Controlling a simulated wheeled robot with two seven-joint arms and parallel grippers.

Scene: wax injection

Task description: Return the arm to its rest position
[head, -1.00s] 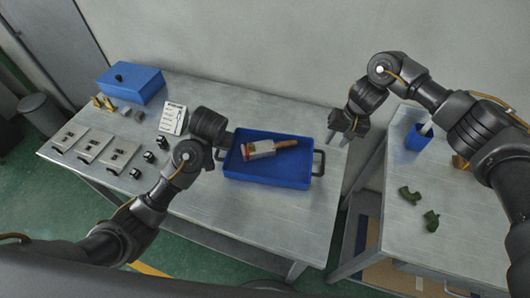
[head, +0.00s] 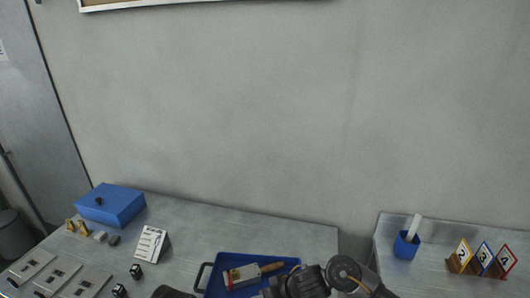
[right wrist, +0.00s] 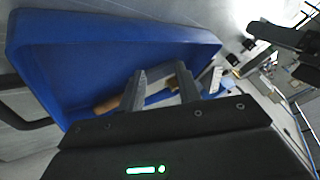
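My right arm (head: 310,282) reaches in at the bottom of the head view, in front of the blue tray (head: 213,283). In the right wrist view my right gripper (right wrist: 160,76) has its two fingers apart with nothing held between them. It is over or beside the tray (right wrist: 100,45), whose wall fills the upper left. A tool with a wooden handle (head: 271,267) and a pale metal head (head: 243,276) lies in the tray. Of my left arm only a dark rounded part (head: 172,292) shows at the bottom edge; its gripper is out of the picture.
A blue box (head: 112,206), a white card (head: 152,244) and metal plates (head: 32,265) stand on the left table. On the right table are a blue cup (head: 405,246) and numbered cards (head: 483,258).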

